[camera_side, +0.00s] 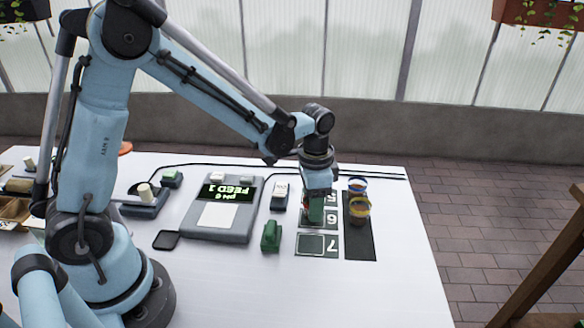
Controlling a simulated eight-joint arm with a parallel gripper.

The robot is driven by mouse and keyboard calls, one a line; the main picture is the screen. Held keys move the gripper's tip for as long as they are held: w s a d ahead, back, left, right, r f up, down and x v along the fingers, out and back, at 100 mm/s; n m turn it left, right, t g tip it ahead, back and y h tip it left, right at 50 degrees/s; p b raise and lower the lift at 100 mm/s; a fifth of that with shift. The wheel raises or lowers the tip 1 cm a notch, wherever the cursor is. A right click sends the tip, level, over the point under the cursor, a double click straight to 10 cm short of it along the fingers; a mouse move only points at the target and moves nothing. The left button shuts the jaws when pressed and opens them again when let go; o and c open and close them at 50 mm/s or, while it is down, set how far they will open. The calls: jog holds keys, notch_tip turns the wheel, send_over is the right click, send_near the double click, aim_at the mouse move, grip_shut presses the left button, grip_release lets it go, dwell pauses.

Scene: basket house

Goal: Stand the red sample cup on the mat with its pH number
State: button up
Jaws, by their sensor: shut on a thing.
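My gripper (313,213) points down over the number mats at the right of the white table. It is shut on the red sample cup (306,207), of which only a small red edge shows; the fingers hide the rest. The mat marked 6 (331,218) lies at the gripper, partly covered by it. The mat marked 7 (317,244) lies nearer the camera and is bare. Another mat behind, its number apparently 5 (328,198), is mostly hidden. I cannot tell whether the cup touches a mat. The grey meter's display (228,193) reads upside down "FEED 1" and "pH 6".
A green block (271,236) and a white-topped device (280,195) stand to the left. The front right of the table is clear.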

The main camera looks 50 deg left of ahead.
jog(key=shift+f, duration=0.2)
dwell(0.3)
jog(key=o, duration=1.2)
jog(key=shift+o, duration=0.5)
jog(key=o, duration=0.4)
jog(key=shift+c, duration=0.2)
notch_tip(320, 180, up, 8)
dwell(0.4)
